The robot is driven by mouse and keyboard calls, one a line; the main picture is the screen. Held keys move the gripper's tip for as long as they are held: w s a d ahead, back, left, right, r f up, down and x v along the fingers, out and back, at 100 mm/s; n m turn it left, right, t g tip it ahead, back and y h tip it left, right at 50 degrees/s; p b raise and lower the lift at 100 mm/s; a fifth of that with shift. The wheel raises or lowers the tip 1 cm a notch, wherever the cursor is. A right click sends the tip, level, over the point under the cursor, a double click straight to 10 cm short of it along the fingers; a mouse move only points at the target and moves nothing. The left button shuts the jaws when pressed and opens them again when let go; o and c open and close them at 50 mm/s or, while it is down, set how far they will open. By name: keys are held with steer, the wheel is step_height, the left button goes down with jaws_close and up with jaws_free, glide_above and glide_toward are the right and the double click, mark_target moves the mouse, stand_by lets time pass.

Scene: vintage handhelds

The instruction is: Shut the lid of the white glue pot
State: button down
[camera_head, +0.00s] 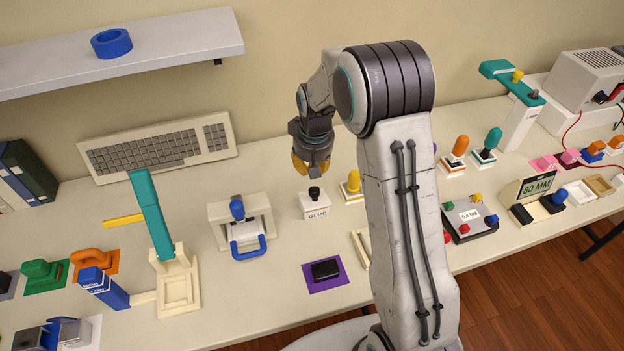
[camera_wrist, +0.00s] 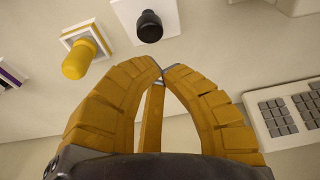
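The white glue pot (camera_head: 315,207), with GLUE on its front, stands on the table near the middle, just left of my arm. A black knob (camera_head: 314,192) sits on its top; I cannot tell how far the lid is open. In the wrist view the black knob (camera_wrist: 149,27) is seen from above on the pot's white top (camera_wrist: 172,14). My gripper (camera_head: 301,168) hangs above and behind the pot, apart from it. In the wrist view its yellow fingertips (camera_wrist: 163,73) meet, with nothing seen held.
A yellow knob on a small base (camera_head: 353,184) stands close right of the pot. A white press with a blue handle (camera_head: 243,228) is to its left. A black item on a purple mat (camera_head: 313,286) lies in front.

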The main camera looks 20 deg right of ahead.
mark_target(314, 191)
steer(key=shift+s+f, duration=0.3)
steer(key=shift+f, duration=0.6)
steer(key=shift+s+f, duration=0.25)
steer(key=shift+f, duration=0.6)
steer(key=shift+f, duration=0.1)
steer(key=t+b, duration=0.1)
steer(key=b, duration=0.2)
steer(key=shift+s+f+b, duration=0.3)
steer(key=shift+f, duration=0.05)
steer(key=shift+s+f+t+b, duration=0.1)
steer(key=shift+s+t+b, duration=0.2)
steer(key=shift+b, duration=0.6)
steer(key=shift+s+b, duration=0.3)
steer(key=shift+s, duration=0.05)
steer(key=shift+w, duration=0.2)
steer(key=shift+w+r+p, duration=0.45)
steer(key=shift+w, duration=0.15)
